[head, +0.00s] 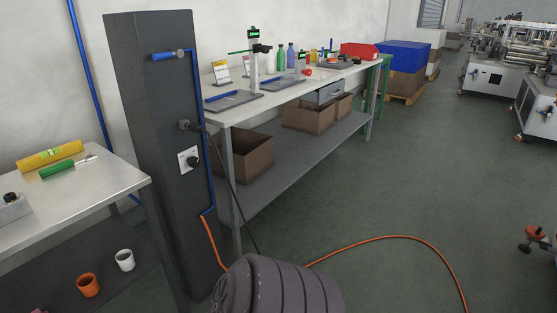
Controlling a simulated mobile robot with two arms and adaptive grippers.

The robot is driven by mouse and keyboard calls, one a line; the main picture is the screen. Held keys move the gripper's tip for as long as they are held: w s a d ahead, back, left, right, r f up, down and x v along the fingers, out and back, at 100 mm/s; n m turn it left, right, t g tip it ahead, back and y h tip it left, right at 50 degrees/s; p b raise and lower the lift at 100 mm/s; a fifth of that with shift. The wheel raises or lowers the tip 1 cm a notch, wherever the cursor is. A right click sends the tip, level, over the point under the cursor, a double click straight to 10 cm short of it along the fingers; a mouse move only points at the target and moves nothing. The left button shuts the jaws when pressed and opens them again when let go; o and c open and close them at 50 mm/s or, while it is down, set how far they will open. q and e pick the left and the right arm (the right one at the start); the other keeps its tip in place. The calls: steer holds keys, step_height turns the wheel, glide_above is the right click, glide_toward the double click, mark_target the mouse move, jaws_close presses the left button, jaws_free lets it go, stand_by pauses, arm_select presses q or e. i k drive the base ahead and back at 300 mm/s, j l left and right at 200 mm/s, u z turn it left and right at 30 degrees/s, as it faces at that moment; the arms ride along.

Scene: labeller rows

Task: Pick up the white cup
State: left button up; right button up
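The white cup (125,261) stands upright on the dark lower shelf (60,266) of the metal table at the left. An orange cup (88,285) stands on the same shelf, just to its left and a little nearer. The two cups are apart. Neither of my grippers shows in the head view, and nothing is touching the white cup.
The metal tabletop (85,190) overhangs the shelf and holds a yellow roll (49,156) and a green-handled tool (60,170). A dark pillar (160,130) stands right of it. An orange hose (390,237) crosses the floor. Open floor lies to the right.

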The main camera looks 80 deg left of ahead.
mark_target(124, 259)
steer(key=u, duration=3.95)
